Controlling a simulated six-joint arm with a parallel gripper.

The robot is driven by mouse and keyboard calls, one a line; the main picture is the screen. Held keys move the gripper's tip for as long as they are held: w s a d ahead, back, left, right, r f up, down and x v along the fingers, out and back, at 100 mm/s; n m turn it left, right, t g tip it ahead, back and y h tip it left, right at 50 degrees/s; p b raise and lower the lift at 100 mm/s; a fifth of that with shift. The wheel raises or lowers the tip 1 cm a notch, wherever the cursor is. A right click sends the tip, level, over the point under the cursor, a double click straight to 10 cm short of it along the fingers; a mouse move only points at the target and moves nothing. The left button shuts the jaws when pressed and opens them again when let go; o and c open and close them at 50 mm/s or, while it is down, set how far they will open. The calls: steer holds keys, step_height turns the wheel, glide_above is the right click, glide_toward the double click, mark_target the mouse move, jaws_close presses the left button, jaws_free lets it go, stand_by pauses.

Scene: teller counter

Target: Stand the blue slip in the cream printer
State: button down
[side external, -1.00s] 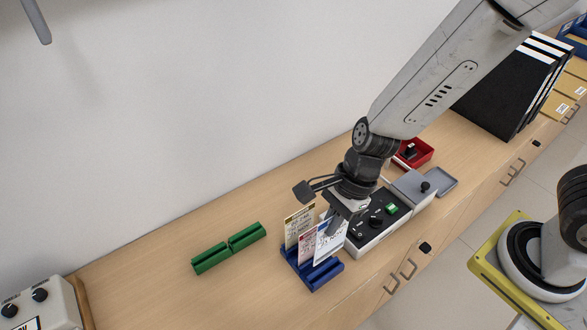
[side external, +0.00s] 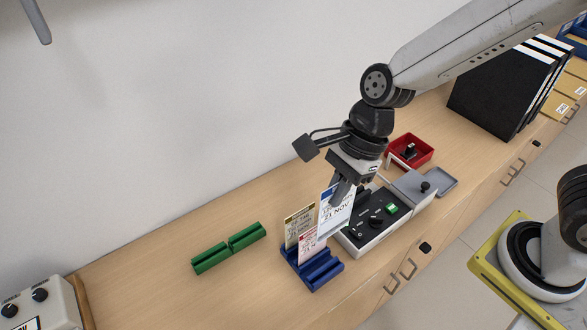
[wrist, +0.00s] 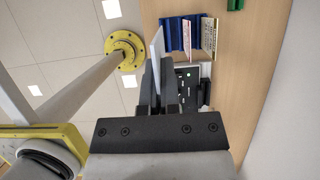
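My gripper (side external: 341,192) is shut on the blue slip (side external: 331,217), a white card with a blue top band and dark print. It holds the slip roughly upright above the blue rack (side external: 322,276). In the wrist view, the slip (wrist: 157,43) shows nearly edge-on between the fingers (wrist: 160,78). A cream unit (side external: 371,243) with a black top panel, dark knobs and a green lit key stands right of the rack, close to the gripper. I take it for the printer; its slot cannot be made out, and the arm covers part of it.
A tan slip (side external: 299,226) and a pink slip (side external: 308,246) stand in the blue rack. A green slotted holder (side external: 229,248) lies to the left on open counter. A grey tray (side external: 415,187) and a red box (side external: 411,150) are beyond the cream unit. Another cream device (side external: 43,302) sits bottom left.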

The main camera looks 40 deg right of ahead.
step_height(320, 180, up, 3)
steer(key=w+d, duration=0.5)
steer(key=d, duration=0.4)
steer(key=w+d, duration=0.6)
steer(key=d, duration=0.3)
step_height(320, 180, down, 11)
steer(key=shift+d+f, duration=0.15)
steer(key=shift+d, duration=0.15)
steer(key=shift+f, duration=0.2)
steer(key=shift+f, duration=1.75)
steer(key=shift+f, duration=1.95)
